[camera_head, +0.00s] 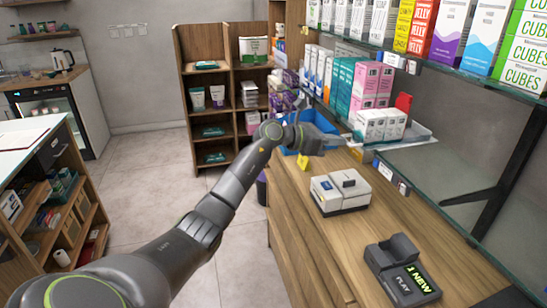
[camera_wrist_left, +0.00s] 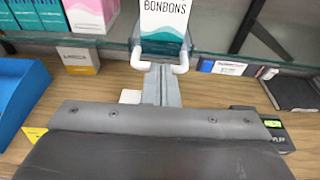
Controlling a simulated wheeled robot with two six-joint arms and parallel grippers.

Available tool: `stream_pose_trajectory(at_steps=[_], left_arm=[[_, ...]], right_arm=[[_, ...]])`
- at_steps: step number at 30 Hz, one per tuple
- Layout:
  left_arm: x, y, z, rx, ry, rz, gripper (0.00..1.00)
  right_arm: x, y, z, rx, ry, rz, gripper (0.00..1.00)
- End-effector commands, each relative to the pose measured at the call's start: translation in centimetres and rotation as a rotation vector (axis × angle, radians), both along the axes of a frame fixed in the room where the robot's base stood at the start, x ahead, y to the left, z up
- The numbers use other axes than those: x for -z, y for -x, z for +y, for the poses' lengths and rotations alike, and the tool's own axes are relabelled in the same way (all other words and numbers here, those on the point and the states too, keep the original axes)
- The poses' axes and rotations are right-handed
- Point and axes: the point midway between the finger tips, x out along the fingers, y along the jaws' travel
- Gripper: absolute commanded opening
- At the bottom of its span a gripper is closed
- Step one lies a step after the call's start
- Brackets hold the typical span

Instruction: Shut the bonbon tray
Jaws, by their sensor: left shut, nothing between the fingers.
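The bonbon tray (camera_head: 417,136) is a pale tray that juts out from the lower glass shelf in the head view, with white boxes (camera_head: 380,124) standing in it. In the left wrist view, a white box labelled BONBONS (camera_wrist_left: 164,20) stands behind the tray's white front end (camera_wrist_left: 181,68). My left gripper (camera_head: 342,140) is shut and empty at the tray's near end. Its fingers (camera_wrist_left: 161,72) point at that front end in the wrist view; whether they touch it I cannot tell. My right gripper is in neither view.
Pink and teal boxes (camera_head: 369,84) stand beside the tray. A blue bin (camera_head: 316,119) sits on the wooden counter behind my gripper. Glass shelves (camera_head: 445,62) hang above.

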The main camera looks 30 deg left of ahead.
Motion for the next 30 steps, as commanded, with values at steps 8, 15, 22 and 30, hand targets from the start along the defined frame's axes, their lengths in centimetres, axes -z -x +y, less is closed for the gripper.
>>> stream_pose_trajectory(at_steps=[8,15,22,30], left_arm=[[0.2,-2.6,-2.2,0.001,0.0,0.002,0.0],[-0.1,-3.1,-2.6,-0.001,0.001,-0.002,0.0],[-0.2,-3.1,-2.7,-0.001,0.002,-0.005,0.0],[-0.5,-2.8,-1.9,-0.001,0.001,-0.007,0.0]], right_arm=[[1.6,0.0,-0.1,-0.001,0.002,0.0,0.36],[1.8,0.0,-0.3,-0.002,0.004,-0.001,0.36],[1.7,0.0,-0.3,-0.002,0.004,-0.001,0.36],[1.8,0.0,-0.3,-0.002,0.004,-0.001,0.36]])
